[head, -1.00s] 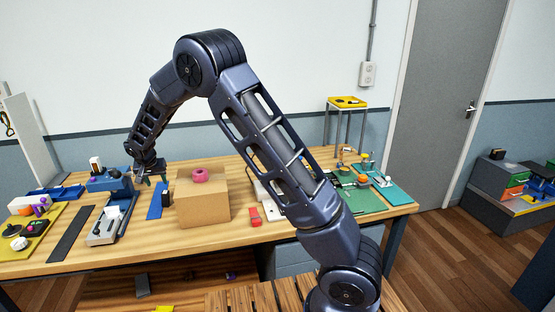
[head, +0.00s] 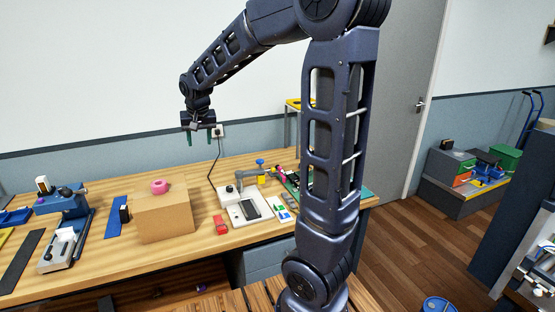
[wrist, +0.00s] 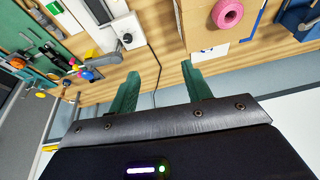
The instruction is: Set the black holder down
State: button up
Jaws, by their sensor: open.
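A small black block-like object (head: 124,214), which looks like the black holder, stands upright at the right edge of a blue mat (head: 114,222), left of the cardboard box. My gripper (head: 199,140) is raised above the back of the table, up and to the right of the black object and well apart from it. Its two green fingers are spread with nothing between them, and the wrist view also shows my gripper (wrist: 161,84) open and empty. I cannot make out the black object clearly in the wrist view.
The cardboard box (head: 165,220) carries a pink roll (head: 160,187). A white device (head: 243,207) with a cable and a red object (head: 220,224) stand to its right. A blue machine (head: 62,203) stands at left. Bare wood lies along the table's front.

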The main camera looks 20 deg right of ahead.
jog(key=s+d+r, duration=0.3)
jog(key=s+d, duration=0.9)
jog(key=s+d+f, duration=0.1)
jog(key=s+d, duration=0.2)
jog(key=s, duration=0.4)
jog(key=s+d+f, duration=0.1)
jog(key=s+d, duration=0.2)
jog(key=s, duration=0.4)
jog(key=shift+s+n+t, duration=0.3)
jog(key=shift+s, duration=0.05)
